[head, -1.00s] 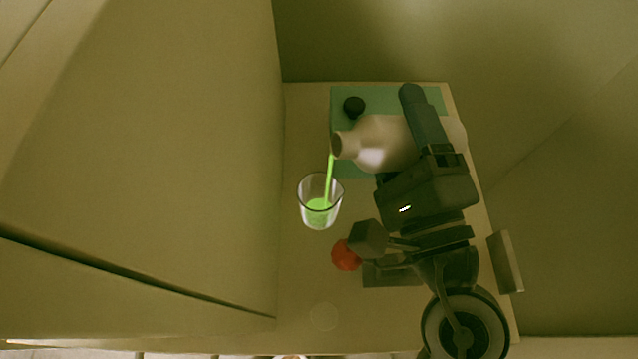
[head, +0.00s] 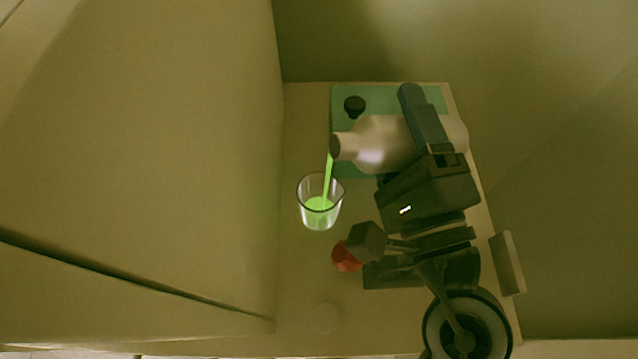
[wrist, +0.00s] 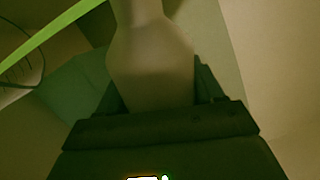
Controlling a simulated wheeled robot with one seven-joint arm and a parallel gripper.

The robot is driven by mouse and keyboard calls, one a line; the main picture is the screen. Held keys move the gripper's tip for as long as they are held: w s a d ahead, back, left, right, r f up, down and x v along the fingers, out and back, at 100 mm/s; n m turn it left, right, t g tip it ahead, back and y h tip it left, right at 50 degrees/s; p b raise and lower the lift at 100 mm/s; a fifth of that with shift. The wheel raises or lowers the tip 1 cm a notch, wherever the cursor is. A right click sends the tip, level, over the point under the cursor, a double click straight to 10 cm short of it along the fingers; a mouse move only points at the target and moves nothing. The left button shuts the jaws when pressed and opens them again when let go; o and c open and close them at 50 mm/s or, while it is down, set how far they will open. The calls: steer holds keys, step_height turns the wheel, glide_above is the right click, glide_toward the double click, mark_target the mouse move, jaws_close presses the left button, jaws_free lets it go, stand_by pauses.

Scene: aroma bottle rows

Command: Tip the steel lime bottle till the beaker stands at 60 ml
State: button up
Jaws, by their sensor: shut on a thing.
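The steel lime bottle (head: 378,143) lies tipped on its side in the air, its mouth to the left. My gripper (head: 418,135) is shut on its body. A bright green stream runs from the mouth down into the glass beaker (head: 306,190), which stands upright on the table and holds some green liquid. Its scale marks are too small to read in the head view. In the wrist view the bottle (wrist: 150,62) rises between my fingers, the stream crosses upper left, and part of the beaker (wrist: 22,70) shows at the left edge.
A green mat (head: 345,90) lies under the bottle on the table (head: 300,275), with a dark round object (head: 354,105) on it. A red object (head: 344,258) sits below the beaker, partly hidden by my arm. A large pale panel (head: 140,150) stands close on the left.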

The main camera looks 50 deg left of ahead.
steer(key=shift+s+a+n+b, duration=0.1)
steer(key=shift+s+n+b, duration=0.1)
steer(key=shift+n+b, duration=0.55)
stand_by(3.1)
steer(key=shift+r+m+p, duration=0.25)
steer(key=shift+m+p, duration=0.2)
steer(key=shift+p, duration=0.15)
steer(key=shift+w+r+m+p, duration=0.1)
steer(key=shift+r+m+p, duration=0.15)
steer(key=shift+m+p, duration=0.85)
steer(key=shift+t, duration=0.3)
steer(key=shift+f, duration=0.1)
steer(key=shift+m+p, duration=0.3)
steer(key=shift+p, duration=0.05)
